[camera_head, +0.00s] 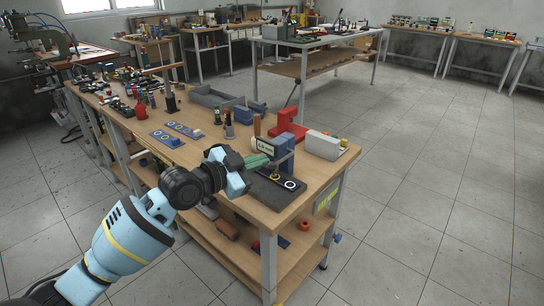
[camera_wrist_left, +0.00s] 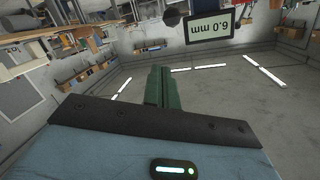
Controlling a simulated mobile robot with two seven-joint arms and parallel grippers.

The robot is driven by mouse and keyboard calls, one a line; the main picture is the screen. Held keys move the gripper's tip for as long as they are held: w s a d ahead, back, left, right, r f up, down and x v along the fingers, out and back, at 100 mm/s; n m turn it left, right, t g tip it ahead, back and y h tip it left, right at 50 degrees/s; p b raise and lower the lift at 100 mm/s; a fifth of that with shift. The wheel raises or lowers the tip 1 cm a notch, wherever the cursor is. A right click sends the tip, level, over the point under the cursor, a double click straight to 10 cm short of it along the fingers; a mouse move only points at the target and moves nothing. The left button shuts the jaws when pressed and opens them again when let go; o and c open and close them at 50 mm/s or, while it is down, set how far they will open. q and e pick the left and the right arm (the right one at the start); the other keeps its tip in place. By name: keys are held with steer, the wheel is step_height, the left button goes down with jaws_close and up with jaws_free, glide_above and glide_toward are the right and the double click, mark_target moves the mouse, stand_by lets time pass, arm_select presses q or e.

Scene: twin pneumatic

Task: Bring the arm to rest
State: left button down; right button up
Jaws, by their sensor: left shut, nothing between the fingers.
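My left arm (camera_head: 132,233) reaches in from the lower left, pale blue with black joints. Its left gripper (camera_head: 262,160) is above the front end of the wooden workbench (camera_head: 215,150). The green fingers are shut together with nothing between them. They also show closed in the left wrist view (camera_wrist_left: 163,88). A dark mat (camera_head: 272,186) with a white ring (camera_head: 290,185) lies on the bench just below and right of the gripper. My right gripper is not in view.
A red fixture (camera_head: 287,126), a blue block (camera_head: 283,150) and a light grey box (camera_head: 322,145) stand beyond. Open floor (camera_head: 430,190) lies right.

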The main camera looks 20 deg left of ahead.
arm_select(q)
steer(key=v, duration=0.3)
steer(key=shift+s, duration=0.1)
steer(key=shift+f, duration=0.1)
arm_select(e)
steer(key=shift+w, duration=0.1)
